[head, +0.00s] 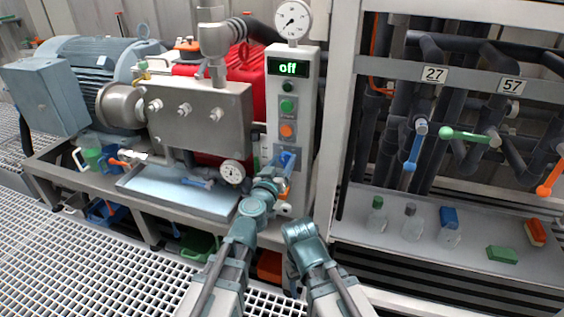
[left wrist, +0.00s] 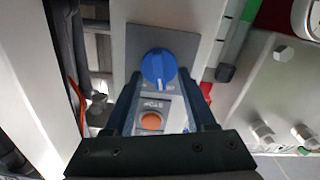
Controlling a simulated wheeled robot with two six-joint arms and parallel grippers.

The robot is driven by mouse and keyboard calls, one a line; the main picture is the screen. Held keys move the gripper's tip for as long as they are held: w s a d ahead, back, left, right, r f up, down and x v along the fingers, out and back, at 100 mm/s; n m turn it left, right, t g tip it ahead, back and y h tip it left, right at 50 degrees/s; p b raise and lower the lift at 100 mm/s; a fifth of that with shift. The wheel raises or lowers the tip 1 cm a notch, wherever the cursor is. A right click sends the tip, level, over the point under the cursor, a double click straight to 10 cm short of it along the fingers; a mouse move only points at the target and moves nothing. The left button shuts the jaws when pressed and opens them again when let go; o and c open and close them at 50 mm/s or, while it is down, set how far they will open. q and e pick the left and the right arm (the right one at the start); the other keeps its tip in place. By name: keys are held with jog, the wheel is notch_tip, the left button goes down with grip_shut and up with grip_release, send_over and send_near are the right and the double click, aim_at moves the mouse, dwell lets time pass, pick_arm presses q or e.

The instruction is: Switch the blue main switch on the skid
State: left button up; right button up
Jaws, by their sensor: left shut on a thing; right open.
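The blue main switch (head: 288,158) is a rotary knob on a grey plate, low on the white control column (head: 306,88) of the skid. Its display (head: 288,67) reads "off" in green. The left wrist view shows the blue knob (left wrist: 158,68) close up, with its plate around it. My left gripper (head: 281,172) is at the knob, its fingers (left wrist: 160,88) on either side of it and shut on it. The gripper partly hides the knob in the head view. My right gripper (head: 299,232) is open and empty, low in front of the column.
Green (head: 288,106) and orange (head: 287,130) buttons sit above the switch; an orange button (left wrist: 151,121) shows between my fingers. A round gauge (head: 232,173) is close left. At right, a shelf (head: 350,215) holds bottles and blocks below valve handles.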

pick_arm(q)
jog(key=m, duration=0.4)
jog(key=shift+s+d, duration=0.1)
jog(key=shift+d, duration=0.1)
jog(key=shift+d+m, duration=0.15)
jog(key=shift+m, duration=2.05)
jog(key=shift+f, duration=0.1)
grip_shut()
jog(key=o, duration=1.3)
grip_release()
jog(key=shift+o, duration=0.2)
jog(key=shift+s, duration=0.1)
